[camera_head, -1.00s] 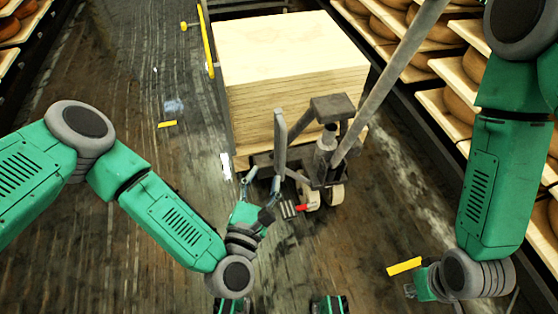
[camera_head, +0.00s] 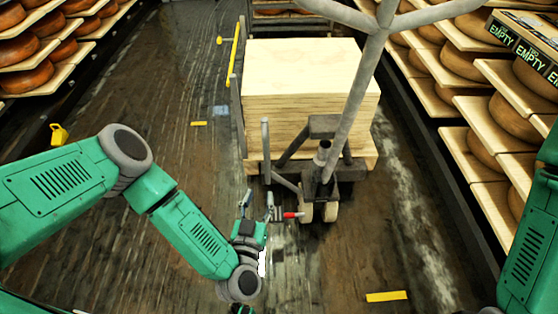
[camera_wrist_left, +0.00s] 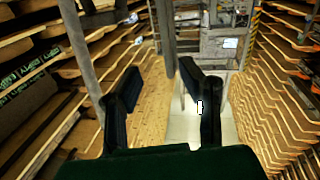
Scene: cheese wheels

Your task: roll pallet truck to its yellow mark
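The pallet truck (camera_head: 326,165) stands ahead with its tall grey handle (camera_head: 360,85) leaning up to a crossbar at the top of the head view. It bears a stack of pale boards (camera_head: 300,90). One yellow mark (camera_head: 386,296) lies on the floor at the near right, and another yellow strip (camera_head: 199,123) lies left of the truck. Which one is the truck's mark I cannot tell. My left gripper (camera_head: 257,200) is low, just left of the truck's front end. In the left wrist view its fingers (camera_wrist_left: 163,90) are apart, with nothing visibly held. My right gripper is out of view.
Shelves of cheese wheels line the left (camera_head: 25,75) and right (camera_head: 465,100) sides. A yellow rail (camera_head: 234,55) stands beside the load. A small yellow object (camera_head: 59,134) is at the left. The dark floor is open left of the truck.

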